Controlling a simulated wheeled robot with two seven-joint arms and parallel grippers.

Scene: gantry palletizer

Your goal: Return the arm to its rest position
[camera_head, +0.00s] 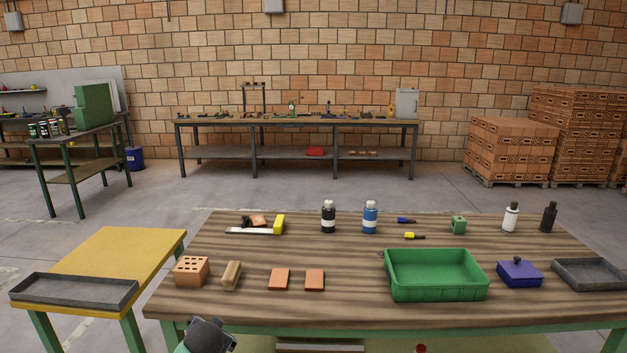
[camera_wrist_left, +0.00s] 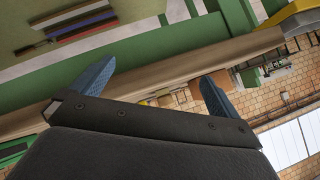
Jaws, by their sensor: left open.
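My left gripper (camera_wrist_left: 156,88) shows in the left wrist view with its two blue fingers wide apart and nothing between them. The green and wooden edge of the table runs just beyond the fingers. In the head view, a dark part of my left arm (camera_head: 207,336) shows at the bottom, in front of the wooden table's (camera_head: 350,249) near edge; its fingertips cannot be made out there. My right gripper is in neither view.
On the table stand a holed brick (camera_head: 192,270), a wooden block (camera_head: 231,275), two orange tiles (camera_head: 279,279), a green crate (camera_head: 437,292), a blue lidded box (camera_head: 519,273) and several bottles. A yellow side table (camera_head: 125,250) bears a grey tray (camera_head: 75,290). The table's front middle is clear.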

